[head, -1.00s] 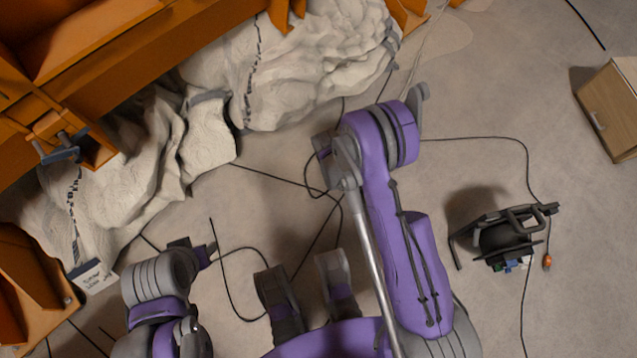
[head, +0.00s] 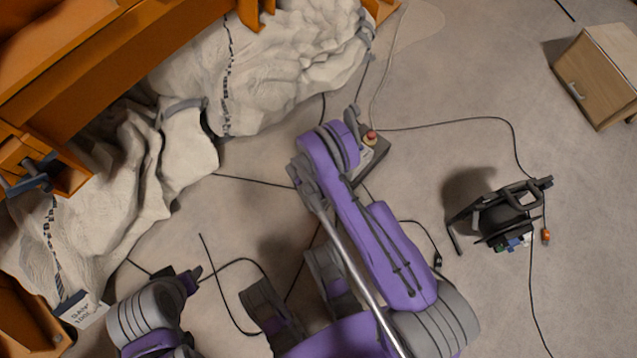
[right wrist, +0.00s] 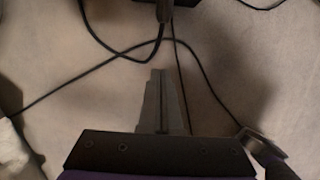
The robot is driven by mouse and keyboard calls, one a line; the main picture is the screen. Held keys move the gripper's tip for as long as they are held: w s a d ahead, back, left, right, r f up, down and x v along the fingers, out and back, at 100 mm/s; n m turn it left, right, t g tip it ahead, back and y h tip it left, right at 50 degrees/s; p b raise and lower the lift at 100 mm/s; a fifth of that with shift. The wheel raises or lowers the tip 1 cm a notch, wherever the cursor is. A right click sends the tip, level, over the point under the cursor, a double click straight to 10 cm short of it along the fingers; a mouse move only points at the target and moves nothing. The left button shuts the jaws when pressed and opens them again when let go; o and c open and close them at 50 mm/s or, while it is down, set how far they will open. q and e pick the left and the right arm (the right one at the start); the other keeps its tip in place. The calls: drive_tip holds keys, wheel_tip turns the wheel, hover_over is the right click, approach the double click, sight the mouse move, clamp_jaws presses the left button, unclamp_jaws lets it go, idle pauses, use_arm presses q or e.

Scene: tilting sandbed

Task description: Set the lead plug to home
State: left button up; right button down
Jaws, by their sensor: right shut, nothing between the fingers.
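My right gripper (right wrist: 158,78) is shut and empty in the right wrist view, above the floor and a dark cable. Ahead of it, a dark plug-like cable end (right wrist: 163,12) meets a dark box at the top edge; I cannot tell whether this is the lead plug. A small black connector (head: 437,260) ends a cable right of that arm, and an orange connector (head: 546,236) hangs by the cable reel. My left arm shows at lower left, but its fingers cannot be made out.
A grey box with a red button (head: 370,138) stands behind my right arm. A black cable reel (head: 500,218) and a wooden cabinet (head: 598,75) stand at right. The orange frame (head: 100,75) and pale sandbed (head: 270,70) fill the upper left. Cables cross the floor.

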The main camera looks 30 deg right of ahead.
use_arm(q)
drive_tip(key=b+x, duration=0.3)
drive_tip(key=shift+s, duration=0.3)
use_arm(e)
drive_tip(key=w+d+f, duration=0.2)
drive_tip(key=d+f, duration=0.4)
drive_tip(key=f, duration=0.3)
